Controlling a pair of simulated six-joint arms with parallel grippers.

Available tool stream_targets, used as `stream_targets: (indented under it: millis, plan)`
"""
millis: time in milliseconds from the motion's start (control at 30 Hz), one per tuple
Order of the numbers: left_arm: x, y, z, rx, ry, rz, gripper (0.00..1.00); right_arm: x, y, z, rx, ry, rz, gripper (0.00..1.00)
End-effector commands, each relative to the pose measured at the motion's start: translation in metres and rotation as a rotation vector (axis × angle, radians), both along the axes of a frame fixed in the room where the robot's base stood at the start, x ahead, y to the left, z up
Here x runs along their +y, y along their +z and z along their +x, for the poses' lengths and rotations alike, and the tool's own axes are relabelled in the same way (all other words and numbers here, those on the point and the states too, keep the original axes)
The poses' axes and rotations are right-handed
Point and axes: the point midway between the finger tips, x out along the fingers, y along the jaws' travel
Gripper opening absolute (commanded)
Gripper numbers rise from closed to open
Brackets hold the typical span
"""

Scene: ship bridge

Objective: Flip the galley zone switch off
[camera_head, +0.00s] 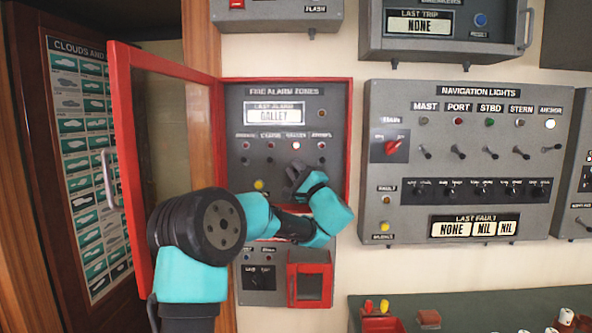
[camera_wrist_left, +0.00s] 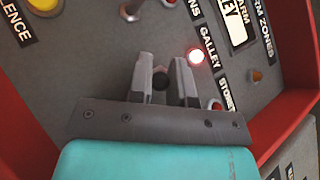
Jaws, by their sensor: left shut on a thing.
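The fire alarm zones panel (camera_head: 237,130) is a grey panel inside a red cabinet. Its galley lamp (camera_head: 296,146) glows whitish red, and it also shows lit in the left wrist view (camera_wrist_left: 196,55). The last alarm plate (camera_head: 274,113) reads GALLEY. My left gripper (camera_head: 294,178) is at the panel below the galley lamp. In the left wrist view the fingers (camera_wrist_left: 162,66) are closed around a small dark knob (camera_wrist_left: 160,83), which appears to be the galley switch. The fingers hide most of it, so I cannot tell its position. My right gripper is not in view.
The red cabinet door (camera_head: 121,130) stands open at the left. A yellow silence button (camera_head: 259,184) is left of the gripper. The navigation lights panel (camera_head: 465,213) is at the right. A green-topped surface (camera_head: 455,307) with small items is below.

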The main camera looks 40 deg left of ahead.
Motion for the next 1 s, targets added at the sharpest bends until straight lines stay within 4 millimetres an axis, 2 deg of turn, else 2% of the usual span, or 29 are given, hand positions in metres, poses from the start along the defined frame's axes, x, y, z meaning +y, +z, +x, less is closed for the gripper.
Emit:
stream_targets:
  millis: [333, 367, 467, 767, 1000]
  plan:
    - [0.000, 0.000, 0.000, -0.004, 0.003, 0.003, 0.00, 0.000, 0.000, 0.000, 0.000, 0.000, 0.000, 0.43]
    - [0.000, 0.000, 0.000, -0.004, 0.003, 0.003, 0.19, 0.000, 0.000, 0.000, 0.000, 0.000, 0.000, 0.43]
    - [0.001, 0.000, 0.000, -0.004, 0.002, 0.003, 0.28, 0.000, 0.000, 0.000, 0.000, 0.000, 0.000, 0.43]
    - [-0.002, -0.001, 0.000, -0.003, 0.000, 0.001, 0.28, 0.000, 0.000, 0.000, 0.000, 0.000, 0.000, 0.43]
    - [-0.023, -0.014, 0.001, -0.001, -0.006, 0.001, 0.28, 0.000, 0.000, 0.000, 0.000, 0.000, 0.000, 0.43]
